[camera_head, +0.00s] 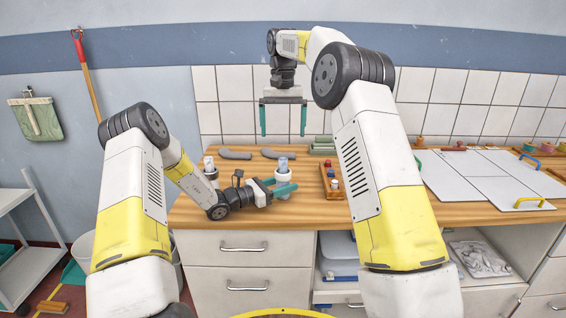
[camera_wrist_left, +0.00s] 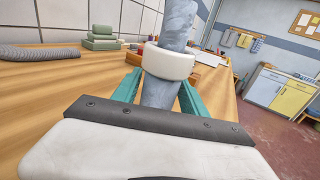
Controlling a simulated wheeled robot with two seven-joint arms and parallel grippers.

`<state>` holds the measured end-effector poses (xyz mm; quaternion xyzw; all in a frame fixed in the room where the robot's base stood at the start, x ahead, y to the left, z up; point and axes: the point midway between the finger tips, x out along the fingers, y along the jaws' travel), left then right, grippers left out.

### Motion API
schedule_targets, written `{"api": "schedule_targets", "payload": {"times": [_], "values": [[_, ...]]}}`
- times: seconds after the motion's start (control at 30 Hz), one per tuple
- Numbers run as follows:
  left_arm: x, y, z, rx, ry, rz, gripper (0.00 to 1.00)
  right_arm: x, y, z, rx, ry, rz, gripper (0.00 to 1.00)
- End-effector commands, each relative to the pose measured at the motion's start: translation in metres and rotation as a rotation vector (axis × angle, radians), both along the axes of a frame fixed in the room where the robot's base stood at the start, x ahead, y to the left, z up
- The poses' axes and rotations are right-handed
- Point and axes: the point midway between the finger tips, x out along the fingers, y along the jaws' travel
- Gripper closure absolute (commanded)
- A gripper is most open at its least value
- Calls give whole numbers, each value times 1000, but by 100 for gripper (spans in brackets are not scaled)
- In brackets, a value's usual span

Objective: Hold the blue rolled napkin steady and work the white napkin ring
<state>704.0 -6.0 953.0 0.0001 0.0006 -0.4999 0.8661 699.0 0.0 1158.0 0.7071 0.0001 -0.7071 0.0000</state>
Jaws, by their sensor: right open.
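The blue rolled napkin (camera_head: 283,161) stands upright on the wooden table; it also shows in the left wrist view (camera_wrist_left: 177,22), leaning slightly. The white napkin ring (camera_wrist_left: 168,62) is around the napkin, just above my left fingers; it also shows in the head view (camera_head: 283,170). My left gripper (camera_head: 284,187) is shut on the napkin below the ring, with one teal finger on each side in the left wrist view (camera_wrist_left: 158,95). My right gripper (camera_head: 283,120) is open and empty, pointing down, high above the back of the table.
A second rolled napkin (camera_head: 209,163) stands to the left. Grey curved pieces (camera_head: 235,154) and green stacked blocks (camera_head: 322,146) lie at the back. A wooden tray of small items (camera_head: 331,181) is right of the napkin. White panels (camera_head: 480,178) cover the right side.

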Motion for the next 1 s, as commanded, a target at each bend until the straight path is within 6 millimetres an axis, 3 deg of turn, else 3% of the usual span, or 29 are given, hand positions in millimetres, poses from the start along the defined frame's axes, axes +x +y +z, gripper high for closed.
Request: {"api": "schedule_targets", "payload": {"times": [0.47, 1.0], "values": [[-3, 8, 0, 1, 0, 2, 35, 0, 0, 0, 0, 0, 0, 3], [-53, 94, 0, 0, 1, 2, 35, 0, 0, 0, 0, 0, 0, 3]]}}
